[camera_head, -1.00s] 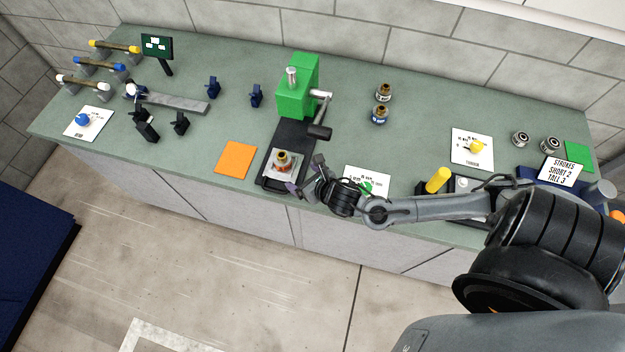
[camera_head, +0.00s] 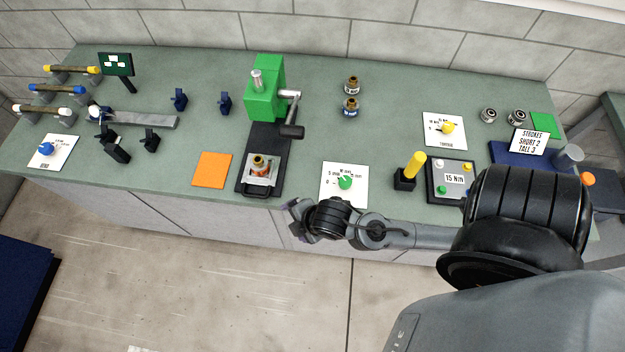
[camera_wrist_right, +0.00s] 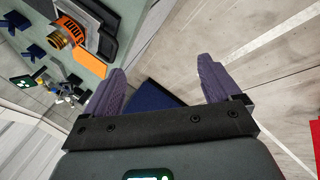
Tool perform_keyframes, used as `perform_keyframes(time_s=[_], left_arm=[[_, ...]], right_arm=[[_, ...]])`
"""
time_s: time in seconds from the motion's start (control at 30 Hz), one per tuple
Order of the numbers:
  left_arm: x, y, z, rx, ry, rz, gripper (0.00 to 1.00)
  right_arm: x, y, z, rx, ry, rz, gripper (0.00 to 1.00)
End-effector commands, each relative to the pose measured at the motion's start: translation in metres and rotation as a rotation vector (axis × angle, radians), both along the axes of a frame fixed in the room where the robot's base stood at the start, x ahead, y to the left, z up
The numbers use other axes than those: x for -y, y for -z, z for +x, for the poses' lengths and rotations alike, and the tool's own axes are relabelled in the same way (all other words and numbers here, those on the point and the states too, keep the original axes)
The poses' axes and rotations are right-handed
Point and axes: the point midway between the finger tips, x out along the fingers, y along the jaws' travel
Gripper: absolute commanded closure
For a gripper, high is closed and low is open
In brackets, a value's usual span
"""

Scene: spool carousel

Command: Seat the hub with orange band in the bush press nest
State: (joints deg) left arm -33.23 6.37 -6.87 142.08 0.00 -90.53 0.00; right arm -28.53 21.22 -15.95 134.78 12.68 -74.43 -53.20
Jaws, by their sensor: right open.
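The hub with orange band (camera_head: 259,163) stands upright in the bush press nest (camera_head: 262,175), a pale block on the dark base at the front of the green press (camera_head: 265,90). In the right wrist view the hub (camera_wrist_right: 67,32) shows its orange band and brass top, apart from my fingers. My right gripper (camera_head: 292,214) is open and empty, in front of the bench edge, right of and nearer than the nest. Its purple fingers (camera_wrist_right: 160,88) are spread with nothing between them. My left gripper is not in view.
The press handle (camera_head: 291,130) hangs right of the nest. Two other hubs (camera_head: 351,96) stand behind on the right. An orange square (camera_head: 212,170) lies left of the press, and a dial card (camera_head: 344,184) lies right of it.

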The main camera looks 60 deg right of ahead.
Motion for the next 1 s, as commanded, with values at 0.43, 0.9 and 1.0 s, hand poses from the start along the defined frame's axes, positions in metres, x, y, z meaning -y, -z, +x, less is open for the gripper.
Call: perform_keyframes(time_s=[0.43,0.9,1.0], left_arm=[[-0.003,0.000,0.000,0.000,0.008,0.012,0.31],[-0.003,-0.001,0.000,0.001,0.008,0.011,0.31],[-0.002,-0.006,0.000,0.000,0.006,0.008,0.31]], right_arm=[[-0.006,-0.022,-0.047,-0.177,0.838,0.406,0.10],[-0.006,-0.024,-0.051,-0.189,0.911,0.429,0.10],[-0.006,-0.030,-0.051,-0.188,0.911,0.428,0.10]])
